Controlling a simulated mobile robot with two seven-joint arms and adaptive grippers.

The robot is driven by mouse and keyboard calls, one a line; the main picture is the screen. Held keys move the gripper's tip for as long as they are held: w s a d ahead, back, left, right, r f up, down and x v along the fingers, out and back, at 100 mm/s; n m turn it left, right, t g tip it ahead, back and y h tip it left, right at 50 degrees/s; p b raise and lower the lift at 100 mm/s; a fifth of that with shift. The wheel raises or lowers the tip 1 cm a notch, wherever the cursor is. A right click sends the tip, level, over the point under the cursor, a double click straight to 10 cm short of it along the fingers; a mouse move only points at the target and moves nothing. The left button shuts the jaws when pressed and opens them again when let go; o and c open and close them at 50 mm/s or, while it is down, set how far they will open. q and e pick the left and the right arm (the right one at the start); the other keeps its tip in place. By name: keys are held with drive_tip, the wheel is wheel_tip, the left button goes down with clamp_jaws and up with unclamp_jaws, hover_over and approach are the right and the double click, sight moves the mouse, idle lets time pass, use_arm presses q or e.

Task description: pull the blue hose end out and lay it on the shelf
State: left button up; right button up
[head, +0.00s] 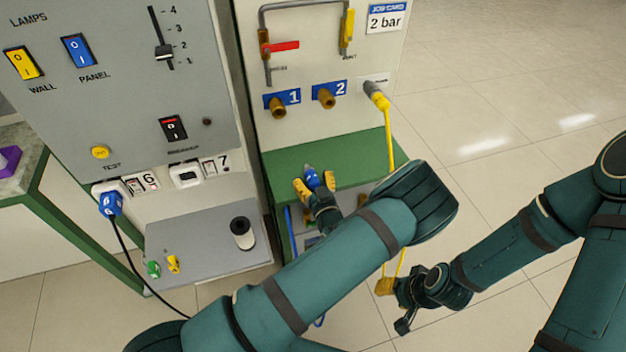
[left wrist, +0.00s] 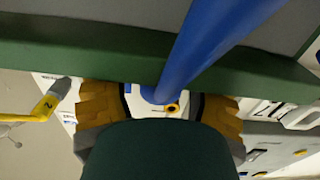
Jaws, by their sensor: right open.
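The blue hose end (head: 311,176) shows over the green shelf (head: 345,155), beyond the fingers of my left gripper (head: 316,185). These fingers are spread, one on each side of it. In the left wrist view, the blue hose (left wrist: 205,50) runs down between the two yellow fingertips (left wrist: 160,108), with gaps beside it. Whether the hose end rests on the shelf cannot be told. My right gripper (head: 393,305) is open and low at the right, near the yellow hose (head: 389,140); part of it is hidden.
Brass ports 1 (head: 277,106) and 2 (head: 326,98) are empty. The yellow hose is on a third port at the right. A grey ledge (head: 200,257) at the left holds a spool (head: 242,234) and small plugs. A blue plug (head: 110,204) sits in a socket.

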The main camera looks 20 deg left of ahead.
use_arm(q)
drive_tip(key=v, duration=1.2)
idle(0.4)
